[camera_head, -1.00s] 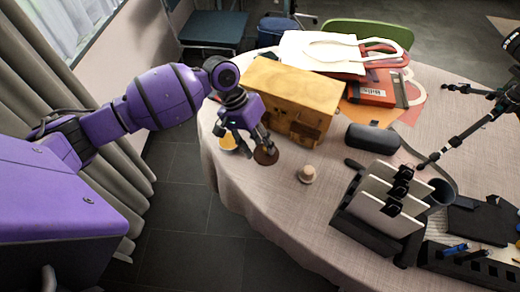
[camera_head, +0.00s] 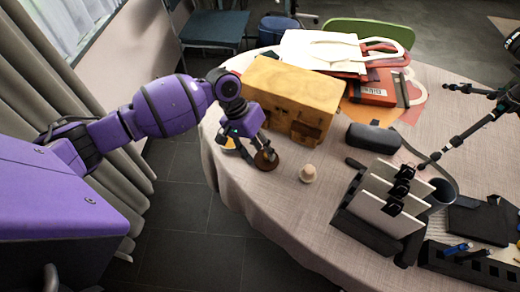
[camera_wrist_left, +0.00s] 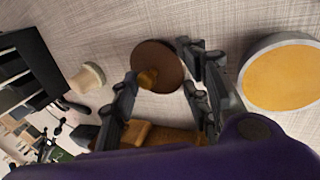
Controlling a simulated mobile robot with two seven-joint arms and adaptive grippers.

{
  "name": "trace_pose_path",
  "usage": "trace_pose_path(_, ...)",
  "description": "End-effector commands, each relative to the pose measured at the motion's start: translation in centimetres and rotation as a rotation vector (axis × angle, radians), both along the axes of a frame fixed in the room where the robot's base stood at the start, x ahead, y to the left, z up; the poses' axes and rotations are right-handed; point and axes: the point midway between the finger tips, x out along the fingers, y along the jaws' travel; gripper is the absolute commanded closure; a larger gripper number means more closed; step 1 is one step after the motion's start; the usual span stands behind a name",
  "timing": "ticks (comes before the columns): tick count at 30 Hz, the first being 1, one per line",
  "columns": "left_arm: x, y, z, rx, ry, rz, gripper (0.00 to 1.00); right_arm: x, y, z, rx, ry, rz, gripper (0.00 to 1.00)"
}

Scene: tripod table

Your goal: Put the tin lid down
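The tin lid (camera_head: 266,161) is a brown disc with a small gold-brown knob. It appears to lie flat on the table, knob up, and shows in the left wrist view (camera_wrist_left: 165,58). My left gripper (camera_head: 248,152) is just above it. In the left wrist view its fingers (camera_wrist_left: 160,92) are spread, with the knob between them and a gap on at least one side. The round tin (camera_wrist_left: 283,78), grey-rimmed with a yellow top or inside, stands beside the lid near the table edge. In the head view a finger partly covers it. My right gripper is not in view.
A wooden box (camera_head: 292,92) stands right behind the lid. A small pale stopper-like piece (camera_head: 307,173) is to the lid's right. A dark case (camera_head: 373,138), a card rack (camera_head: 385,200) and a tripod (camera_head: 470,135) stand farther right. The cloth in front is clear.

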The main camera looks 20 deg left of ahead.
Motion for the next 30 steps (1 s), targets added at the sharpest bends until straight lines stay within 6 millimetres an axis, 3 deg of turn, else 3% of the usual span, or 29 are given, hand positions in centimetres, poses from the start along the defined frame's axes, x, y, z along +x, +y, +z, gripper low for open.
trace_pose_path(3,-0.3,0.0,-0.5,0.001,0.008,0.000,0.42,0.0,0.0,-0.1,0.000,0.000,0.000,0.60)
trace_pose_path(15,-0.2,0.1,0.2,0.003,0.005,-0.001,0.42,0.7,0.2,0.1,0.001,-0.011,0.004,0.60)
trace_pose_path(20,0.0,0.9,2.7,0.003,0.002,0.001,0.42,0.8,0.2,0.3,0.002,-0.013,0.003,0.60)
trace_pose_path(30,0.3,3.8,9.5,0.003,0.002,-0.001,0.42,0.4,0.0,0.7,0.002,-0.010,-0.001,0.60)
